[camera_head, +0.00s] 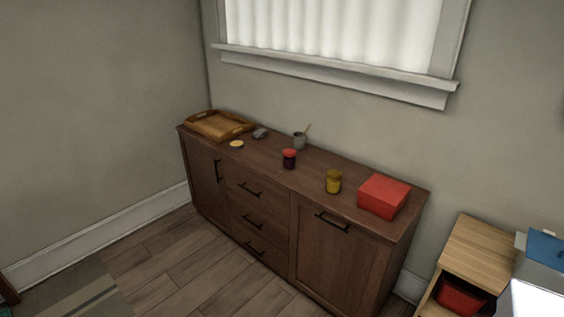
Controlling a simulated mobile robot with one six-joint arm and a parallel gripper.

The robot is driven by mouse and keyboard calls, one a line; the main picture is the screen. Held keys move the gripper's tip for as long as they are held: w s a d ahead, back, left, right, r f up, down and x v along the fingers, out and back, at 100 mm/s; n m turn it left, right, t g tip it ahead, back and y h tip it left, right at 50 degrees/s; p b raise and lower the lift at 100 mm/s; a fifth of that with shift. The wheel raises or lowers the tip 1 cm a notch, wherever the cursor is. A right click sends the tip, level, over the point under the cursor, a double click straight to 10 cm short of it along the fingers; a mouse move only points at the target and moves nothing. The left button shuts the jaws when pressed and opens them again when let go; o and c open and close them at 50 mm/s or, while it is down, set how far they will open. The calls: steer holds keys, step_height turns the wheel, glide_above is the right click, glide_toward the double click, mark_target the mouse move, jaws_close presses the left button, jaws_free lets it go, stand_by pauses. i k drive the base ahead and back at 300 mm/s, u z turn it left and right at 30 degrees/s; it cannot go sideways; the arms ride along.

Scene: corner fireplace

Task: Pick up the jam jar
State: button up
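A small jar with a red lid and dark red contents (289,159), which looks like the jam jar, stands upright on the top of a brown wooden sideboard (312,172), near the middle. A second jar, yellow with a darker yellow lid (333,182), stands to its right and nearer the front edge. The label on either jar is too small to read. My gripper is not in view.
On the sideboard are a wooden tray (196,124), a small yellow item (237,144), a grey item (260,133), a grey cup with a stick (299,142) and a red box (384,196). A light wooden unit (480,250) stands right. Floor before the sideboard is clear.

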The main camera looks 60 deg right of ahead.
mark_target(288, 163)
steer(key=i, duration=2.35)
steer(key=z, duration=4.35)
steer(key=i, duration=0.1)
steer(key=u, duration=2.45)
steer(key=i, duration=0.2)
